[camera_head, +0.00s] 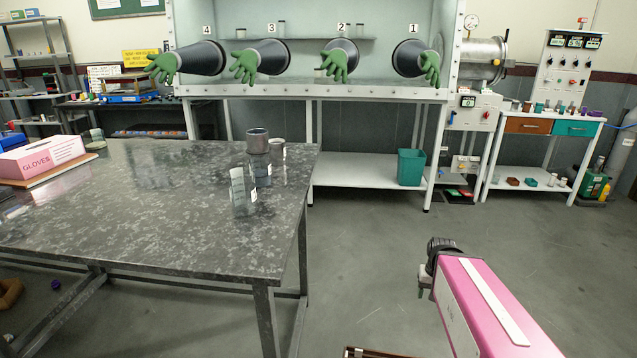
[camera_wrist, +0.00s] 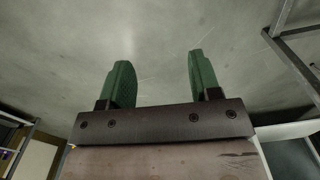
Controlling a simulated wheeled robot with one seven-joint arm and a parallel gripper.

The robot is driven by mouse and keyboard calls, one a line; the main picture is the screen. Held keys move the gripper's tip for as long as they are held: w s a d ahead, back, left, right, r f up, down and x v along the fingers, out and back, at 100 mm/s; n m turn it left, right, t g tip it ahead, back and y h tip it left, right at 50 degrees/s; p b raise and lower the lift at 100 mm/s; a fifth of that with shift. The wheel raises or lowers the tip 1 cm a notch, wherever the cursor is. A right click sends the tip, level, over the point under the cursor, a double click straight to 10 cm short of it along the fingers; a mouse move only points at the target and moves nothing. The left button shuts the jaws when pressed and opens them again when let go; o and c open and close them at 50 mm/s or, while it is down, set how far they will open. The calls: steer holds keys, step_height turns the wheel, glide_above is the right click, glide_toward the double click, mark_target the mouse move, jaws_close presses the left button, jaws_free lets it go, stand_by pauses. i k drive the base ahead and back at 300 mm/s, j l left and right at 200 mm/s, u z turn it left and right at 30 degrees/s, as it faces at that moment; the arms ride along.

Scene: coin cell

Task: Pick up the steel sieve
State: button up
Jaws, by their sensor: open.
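A grey metal cylinder (camera_head: 258,141), which looks like the steel sieve, is near the far right corner of the dark mottled table (camera_head: 130,220). It appears on top of or in front of a darker container (camera_head: 262,170); I cannot tell which. My gripper (camera_head: 424,284) is right of the table, over open floor and well apart from the cylinder. In the wrist view my gripper (camera_wrist: 160,65) is open, its two green fingers apart with nothing between them. The cylinder is not in the wrist view.
A short metal container (camera_head: 277,147) stands right beside the cylinder. A clear jar (camera_head: 238,190) stands nearer on the table. A pink gloves box (camera_head: 42,157) lies at the left. A glovebox (camera_head: 315,90) with green gloves stands behind.

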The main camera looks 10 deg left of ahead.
mark_target(257, 142)
steer(key=u, duration=0.4)
steer(key=l+u, duration=0.1)
steer(key=u, duration=0.3)
steer(key=l+u, duration=0.1)
steer(key=u, duration=0.3)
steer(key=l+u, duration=0.1)
steer(key=u, duration=0.3)
